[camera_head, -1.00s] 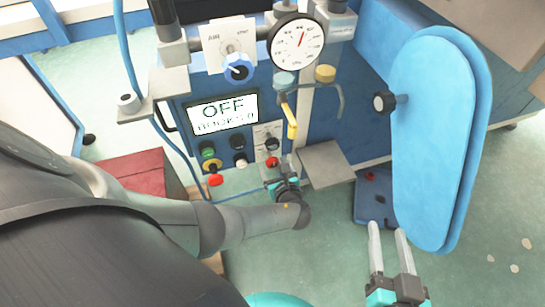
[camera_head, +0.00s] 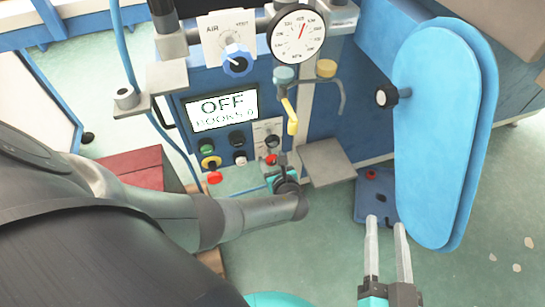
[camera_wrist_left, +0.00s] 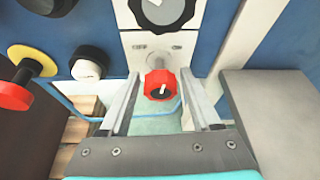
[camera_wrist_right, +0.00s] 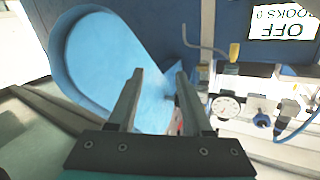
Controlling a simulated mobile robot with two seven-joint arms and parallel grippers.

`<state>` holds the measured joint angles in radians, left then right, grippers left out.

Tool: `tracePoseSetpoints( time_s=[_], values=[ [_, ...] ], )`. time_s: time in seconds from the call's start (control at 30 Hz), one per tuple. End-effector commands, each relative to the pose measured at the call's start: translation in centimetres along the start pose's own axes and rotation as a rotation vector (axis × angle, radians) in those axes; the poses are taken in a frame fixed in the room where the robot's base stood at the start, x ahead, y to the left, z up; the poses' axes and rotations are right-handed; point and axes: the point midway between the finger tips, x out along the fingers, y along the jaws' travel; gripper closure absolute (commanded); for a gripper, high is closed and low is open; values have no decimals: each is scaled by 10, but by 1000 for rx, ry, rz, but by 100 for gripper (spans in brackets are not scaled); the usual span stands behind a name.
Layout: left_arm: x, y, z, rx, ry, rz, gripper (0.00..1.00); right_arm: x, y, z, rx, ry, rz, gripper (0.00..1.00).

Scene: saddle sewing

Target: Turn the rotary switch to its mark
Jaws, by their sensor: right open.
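A small white panel carries a black rotary knob (camera_head: 271,142) with a red knob (camera_head: 272,160) below it. In the left wrist view the black rotary knob (camera_wrist_left: 162,10) has a white pointer line and is cut by the top edge. The red knob (camera_wrist_left: 162,88) with a white pointer shows between the fingers of my left gripper (camera_wrist_left: 160,74). The fingers are apart; I cannot tell whether they touch it. In the head view my left gripper (camera_head: 278,165) is at this panel, partly hidden by its wrist. My right gripper (camera_head: 386,222) is open and empty at the lower right.
The display (camera_head: 221,110) reads OFF. A blue AIR/VENT knob (camera_head: 237,62) and a gauge (camera_head: 298,36) sit above. Several coloured buttons are left of the panel. A grey plate (camera_head: 325,162) juts out right of my left gripper. A large blue pad (camera_head: 440,135) stands at the right.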

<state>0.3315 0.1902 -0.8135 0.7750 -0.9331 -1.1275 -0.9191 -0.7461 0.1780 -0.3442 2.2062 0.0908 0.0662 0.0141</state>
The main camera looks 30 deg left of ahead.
Motion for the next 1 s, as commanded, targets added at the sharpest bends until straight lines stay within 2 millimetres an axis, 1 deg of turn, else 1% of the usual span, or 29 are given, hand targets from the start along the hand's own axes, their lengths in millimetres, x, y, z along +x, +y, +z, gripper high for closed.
tracePoseSetpoints(
  time_s=[0.03,0.07,0.53,0.83,1.0],
  values=[
    [0,0,0,0,0,0,43,0,0,0,0,0,0,50],
    [0,0,0,0,0,0,46,0,0,0,0,0,0,50],
    [0,0,0,0,0,0,99,0,0,0,-1,-1,0,50],
    [0,0,0,-16,0,-7,100,0,0,0,0,-1,0,50],
    [-1,1,-1,-72,1,-30,100,0,0,0,0,-1,0,50]
  ],
)
